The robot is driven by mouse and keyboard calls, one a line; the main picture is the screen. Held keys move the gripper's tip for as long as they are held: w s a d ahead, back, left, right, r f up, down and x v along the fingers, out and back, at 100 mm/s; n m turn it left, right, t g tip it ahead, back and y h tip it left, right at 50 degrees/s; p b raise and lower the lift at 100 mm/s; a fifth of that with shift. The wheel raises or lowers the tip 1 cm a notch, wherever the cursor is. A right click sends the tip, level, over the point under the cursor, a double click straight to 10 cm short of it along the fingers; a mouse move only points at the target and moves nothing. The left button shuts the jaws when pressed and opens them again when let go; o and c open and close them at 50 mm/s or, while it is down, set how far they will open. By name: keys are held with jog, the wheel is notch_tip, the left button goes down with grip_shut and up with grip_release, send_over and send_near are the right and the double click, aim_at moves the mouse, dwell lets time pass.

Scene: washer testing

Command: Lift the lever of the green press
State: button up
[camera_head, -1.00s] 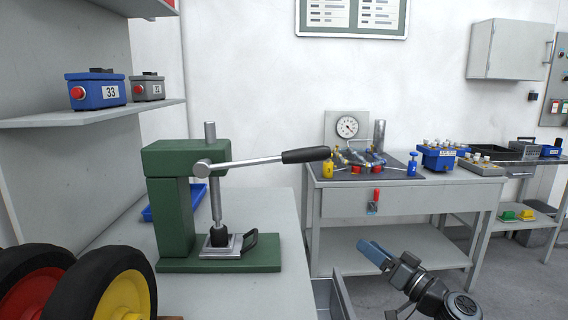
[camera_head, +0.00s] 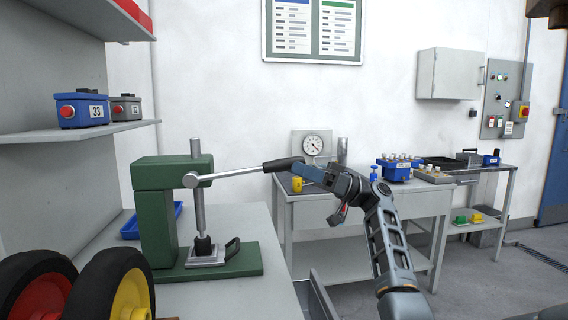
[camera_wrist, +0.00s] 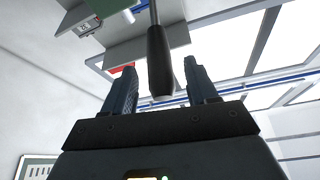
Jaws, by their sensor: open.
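The green press (camera_head: 158,214) stands on the grey bench at the left in the head view. Its lever (camera_head: 240,174) points right, tilted slightly upward, and ends in a black handle (camera_head: 284,164). My gripper (camera_head: 300,170) is at the free end of the handle in the head view. In the wrist view, my gripper (camera_wrist: 160,82) is open, with the black handle (camera_wrist: 160,62) reaching in between its two fingers. A gap shows on both sides of the handle, wider on the right. Part of the press (camera_wrist: 122,30) shows at the top of the wrist view.
Two wheels, one red (camera_head: 38,288) and one yellow (camera_head: 130,292), stand at the front left. Blue (camera_head: 82,110) and grey (camera_head: 125,107) boxes sit on the shelf. A second table (camera_head: 420,198) with a gauge (camera_head: 312,146) stands behind my arm.

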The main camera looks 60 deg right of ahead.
aim_at(287, 164)
jog(key=shift+p+x, duration=0.3)
jog(key=shift+x, duration=1.55)
jog(key=shift+c, duration=0.5)
grip_shut()
